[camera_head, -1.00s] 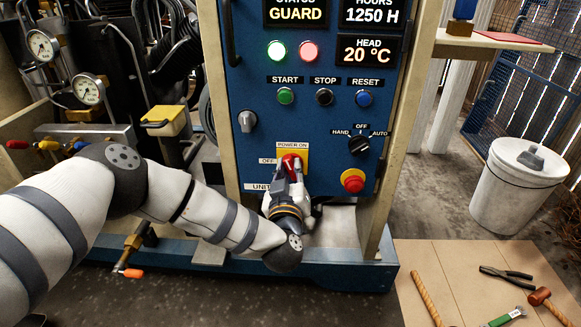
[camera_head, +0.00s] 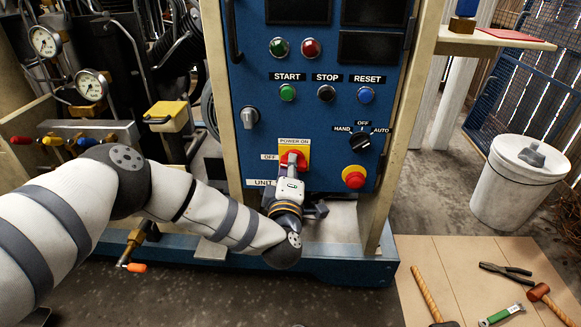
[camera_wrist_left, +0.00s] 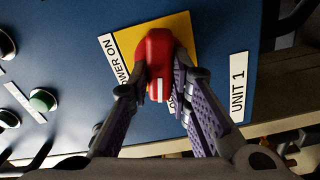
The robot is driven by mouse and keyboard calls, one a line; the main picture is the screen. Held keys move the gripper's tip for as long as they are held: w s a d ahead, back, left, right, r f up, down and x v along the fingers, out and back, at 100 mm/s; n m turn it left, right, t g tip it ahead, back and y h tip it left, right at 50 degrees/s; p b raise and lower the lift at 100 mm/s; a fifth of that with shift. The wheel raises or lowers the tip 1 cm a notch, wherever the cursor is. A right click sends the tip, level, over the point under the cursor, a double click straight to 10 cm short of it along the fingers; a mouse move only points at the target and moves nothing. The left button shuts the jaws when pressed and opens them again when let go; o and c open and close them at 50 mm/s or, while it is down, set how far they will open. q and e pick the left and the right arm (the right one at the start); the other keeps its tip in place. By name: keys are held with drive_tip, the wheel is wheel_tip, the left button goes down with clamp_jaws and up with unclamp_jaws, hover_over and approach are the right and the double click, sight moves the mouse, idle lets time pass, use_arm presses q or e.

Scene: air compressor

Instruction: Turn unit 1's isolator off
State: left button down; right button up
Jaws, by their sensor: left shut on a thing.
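Unit 1's isolator has a red handle (camera_wrist_left: 159,58) on a yellow plate (camera_wrist_left: 184,35) on the blue panel. In the head view the yellow plate (camera_head: 303,151) sits above the UNIT label. My left gripper (camera_head: 292,168) is shut on the red handle, one finger on each side in the wrist view. The handle's white mark points down in the wrist view, toward the partly hidden OFF label. In the head view the OFF label (camera_head: 269,157) is left of the plate and POWER ON above it. My right gripper is out of view.
The status displays (camera_head: 372,48) are dark. A black HAND/OFF/AUTO selector (camera_head: 361,143) and a red emergency button (camera_head: 354,177) are to the right. A grey knob (camera_head: 249,117) is to the left. A tool mat (camera_head: 447,257) lies on the floor.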

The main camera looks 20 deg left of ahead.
use_arm(q)
drive_tip(key=shift+f+n, duration=0.1)
drive_tip(key=shift+n, duration=1.5)
drive_tip(key=shift+d, duration=0.1)
drive_tip(key=c, duration=1.5)
unclamp_jaws()
drive_tip(key=v, duration=1.2)
drive_tip(key=shift+s, duration=0.1)
